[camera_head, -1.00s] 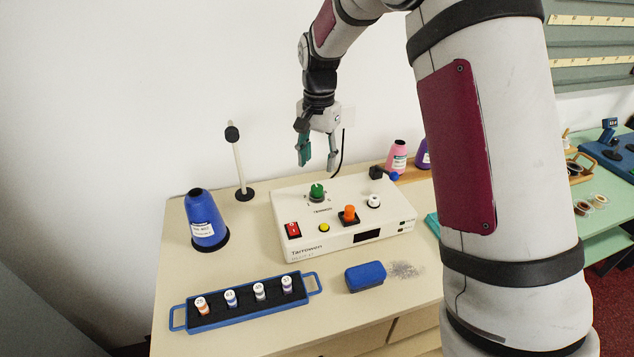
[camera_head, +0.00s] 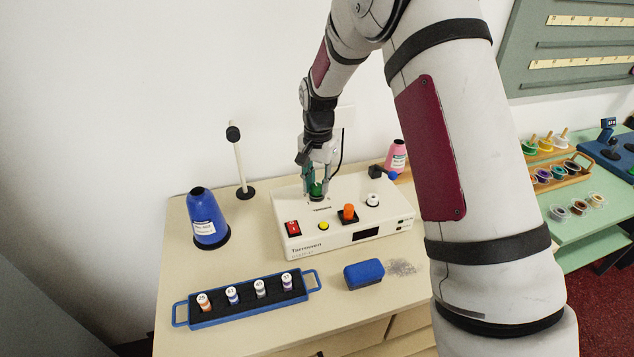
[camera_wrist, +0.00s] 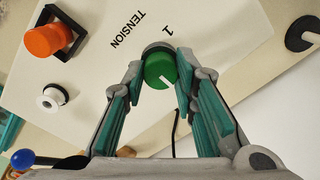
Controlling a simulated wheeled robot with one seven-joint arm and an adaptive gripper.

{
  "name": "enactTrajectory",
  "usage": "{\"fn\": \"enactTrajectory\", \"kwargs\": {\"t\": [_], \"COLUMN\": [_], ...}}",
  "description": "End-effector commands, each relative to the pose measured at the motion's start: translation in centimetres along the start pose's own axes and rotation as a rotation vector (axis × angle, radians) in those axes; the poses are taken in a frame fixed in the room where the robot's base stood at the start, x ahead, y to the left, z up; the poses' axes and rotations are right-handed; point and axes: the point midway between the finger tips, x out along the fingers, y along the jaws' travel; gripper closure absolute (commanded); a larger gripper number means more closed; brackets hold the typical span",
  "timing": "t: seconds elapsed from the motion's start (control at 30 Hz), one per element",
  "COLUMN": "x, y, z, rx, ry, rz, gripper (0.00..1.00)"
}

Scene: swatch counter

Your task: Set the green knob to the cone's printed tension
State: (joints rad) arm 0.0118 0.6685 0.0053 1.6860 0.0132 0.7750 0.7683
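The green knob (camera_wrist: 161,70) is on the white machine (camera_head: 292,248), above the printed word TENSION. A white mark on its top points to the lower right in the wrist view, and a printed digit 1 is beside it. My gripper (camera_head: 316,186) is lowered over the knob. In the wrist view its two teal-padded fingers (camera_wrist: 161,68) lie against opposite sides of the knob. The blue cone (camera_head: 204,212) stands upright on the counter left of the machine, with a white label (camera_head: 204,228) too small to read. The remaining dial digits are hidden or unclear.
An orange knob (camera_head: 348,212), white knob (camera_head: 373,199), yellow button (camera_head: 323,226) and red switch (camera_head: 293,228) share the machine's top. A thread stand (camera_head: 240,165) rises behind. A pink cone (camera_head: 397,155) stands right.

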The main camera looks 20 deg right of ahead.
Motion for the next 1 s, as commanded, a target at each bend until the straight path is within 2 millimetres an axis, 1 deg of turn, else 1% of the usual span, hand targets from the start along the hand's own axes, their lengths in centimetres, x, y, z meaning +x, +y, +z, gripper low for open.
{"fn": "enactTrajectory", "kwargs": {"t": [0.03, 0.07, 0.1, 0.33, 0.47, 0.67, 1.0], "x": [-0.01, -0.01, -0.01, -0.01, 0.01, 0.03, 0.04], "y": [-0.02, -0.02, -0.02, -0.04, -0.05, -0.1, -0.08], "z": [0.0, 0.0, 0.0, -0.01, -0.03, -0.07, -0.08], "rx": [0.0, 0.0, 0.0, -0.011, -0.046, -0.161, -0.469], "ry": [0.0, 0.0, 0.0, 0.0, 0.0, -0.002, -0.008], "rz": [-0.001, -0.001, -0.001, -0.001, -0.001, -0.002, -0.001], "gripper": [0.92, 0.99, 1.0, 1.0, 1.0, 1.0, 1.0]}}
